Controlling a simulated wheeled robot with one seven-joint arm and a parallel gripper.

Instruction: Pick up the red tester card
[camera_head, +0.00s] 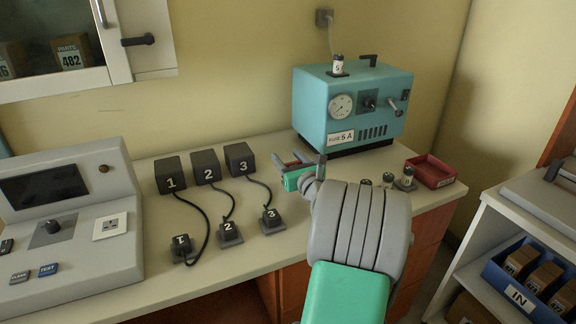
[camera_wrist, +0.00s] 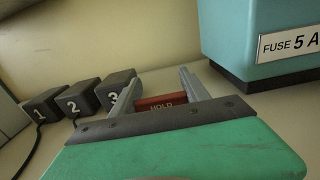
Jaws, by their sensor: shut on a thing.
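The red tester card (camera_wrist: 160,102), with the word HOLD on it, sits between the two grey fingers of my gripper (camera_wrist: 158,78) in the wrist view. The fingers are shut on it. In the head view my gripper (camera_head: 290,157) is over the bench, left of the teal fuse box and right of block 3.
The teal box (camera_head: 352,105), marked FUSE 5 A, stands close at the right. Black numbered blocks (camera_head: 205,167) with cabled plugs stand at the left. Small fuses (camera_head: 406,177) and a red tray (camera_head: 430,171) lie by the right edge. A grey console (camera_head: 70,225) stands far left.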

